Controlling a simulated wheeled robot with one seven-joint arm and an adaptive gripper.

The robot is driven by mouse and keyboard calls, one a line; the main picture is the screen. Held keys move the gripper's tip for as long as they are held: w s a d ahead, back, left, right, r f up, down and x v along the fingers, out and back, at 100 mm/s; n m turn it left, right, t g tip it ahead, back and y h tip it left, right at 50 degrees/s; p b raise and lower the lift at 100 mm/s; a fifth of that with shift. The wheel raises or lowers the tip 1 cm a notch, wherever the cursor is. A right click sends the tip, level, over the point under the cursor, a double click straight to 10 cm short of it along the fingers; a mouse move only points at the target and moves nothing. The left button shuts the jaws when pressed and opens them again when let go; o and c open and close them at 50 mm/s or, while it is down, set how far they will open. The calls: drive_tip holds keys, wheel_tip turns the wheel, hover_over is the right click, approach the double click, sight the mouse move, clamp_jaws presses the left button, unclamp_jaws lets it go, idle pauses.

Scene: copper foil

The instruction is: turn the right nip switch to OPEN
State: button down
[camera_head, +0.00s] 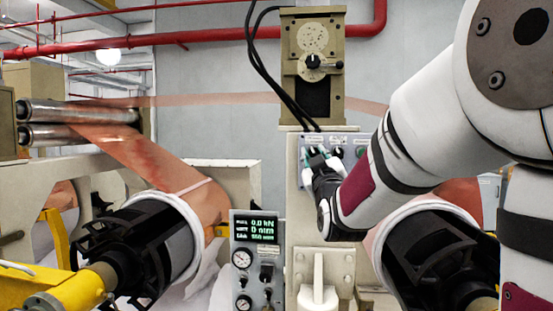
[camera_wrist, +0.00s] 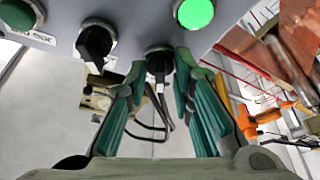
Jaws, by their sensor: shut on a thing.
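A grey switch panel (camera_head: 358,141) stands in the middle of the head view, with a dark knob (camera_head: 337,152) just right of my gripper (camera_head: 318,161). In the wrist view, my gripper (camera_wrist: 160,92) has its green-padded fingers on either side of a black switch knob (camera_wrist: 158,64) and is shut on it. A second black knob (camera_wrist: 95,45) sits to its left, apart from the fingers. I cannot read the labels, so I cannot tell which knob is the right nip switch or which setting it has.
A lit green lamp (camera_wrist: 194,12) and an unlit green button (camera_wrist: 17,13) are on the panel. A beige box with a dial (camera_head: 313,62) and black cables stands above it. A display box (camera_head: 255,228) is at lower left. Copper foil rolls (camera_head: 180,190) flank the panel.

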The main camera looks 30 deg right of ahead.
drive_tip(key=m+h+b, duration=0.1)
drive_tip(key=m+b, duration=0.1)
drive_tip(key=m+g+h+b, duration=0.1)
drive_tip(key=m+b, duration=0.2)
drive_tip(key=m+h+b, duration=0.2)
drive_tip(key=m, duration=0.1)
drive_tip(key=shift+w+a+f, duration=0.15)
drive_tip(key=shift+w+f, duration=0.1)
drive_tip(key=m+g+h+b, duration=0.1)
drive_tip(key=m+b, duration=0.1)
drive_tip(key=m, duration=0.2)
drive_tip(key=shift+g, duration=0.4)
drive_tip(key=shift+s+a+r+m+g+h+b, duration=0.1)
drive_tip(key=shift+m+g+h+b, duration=0.4)
drive_tip(key=shift+m, duration=0.6)
drive_tip(key=shift+r+m+g+h+b, duration=0.1)
drive_tip(key=shift+m+g+h+b, duration=0.35)
drive_tip(key=shift+m, duration=0.95)
drive_tip(key=c, duration=1.7)
unclamp_jaws()
